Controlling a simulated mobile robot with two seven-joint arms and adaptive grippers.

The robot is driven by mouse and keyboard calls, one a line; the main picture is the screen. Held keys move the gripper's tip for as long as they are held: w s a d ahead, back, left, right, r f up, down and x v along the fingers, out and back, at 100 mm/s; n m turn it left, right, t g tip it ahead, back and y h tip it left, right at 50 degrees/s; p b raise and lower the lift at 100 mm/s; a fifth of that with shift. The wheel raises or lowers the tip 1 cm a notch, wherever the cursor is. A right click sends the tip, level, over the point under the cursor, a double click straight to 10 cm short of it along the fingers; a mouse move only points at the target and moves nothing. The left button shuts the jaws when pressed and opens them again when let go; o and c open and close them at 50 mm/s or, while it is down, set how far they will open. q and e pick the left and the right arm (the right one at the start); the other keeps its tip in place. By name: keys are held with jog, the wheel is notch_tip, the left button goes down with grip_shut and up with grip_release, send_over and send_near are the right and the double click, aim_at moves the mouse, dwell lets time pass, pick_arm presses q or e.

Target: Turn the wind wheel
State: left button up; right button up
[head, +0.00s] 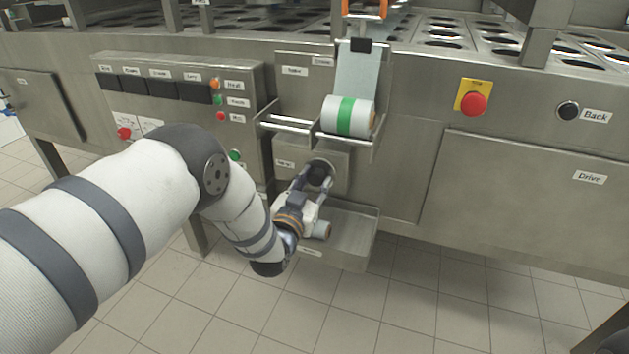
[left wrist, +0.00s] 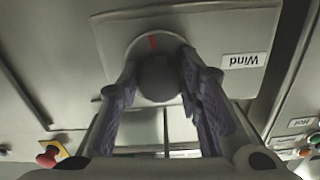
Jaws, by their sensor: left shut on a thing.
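The wind wheel is a dark round knob on a pale disc, on a steel panel below the film roll. In the left wrist view the dark knob (left wrist: 160,78) sits between my fingers, with a red mark on the disc above it and a label "Wind" to its right. My left gripper (head: 314,180) reaches up to the wheel (head: 321,170) from below left in the head view. In the left wrist view my left gripper (left wrist: 160,90) has a finger on each side of the knob and is shut on it. My right gripper is not in view.
A white roll with a green band (head: 348,117) rests in the holder above the wheel. A steel tray (head: 345,235) lies below. A button panel (head: 180,95) stands to the left. A red emergency button (head: 473,103) is at the right. Tiled floor is free in front.

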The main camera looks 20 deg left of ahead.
pick_arm(q)
jog(key=m, duration=0.4)
jog(key=shift+a+r, duration=0.1)
jog(key=shift+m, duration=2.1)
jog(key=o, duration=1.1)
jog(key=shift+o, duration=0.2)
jog(key=s, duration=1.2)
jog(key=shift+a, duration=0.25)
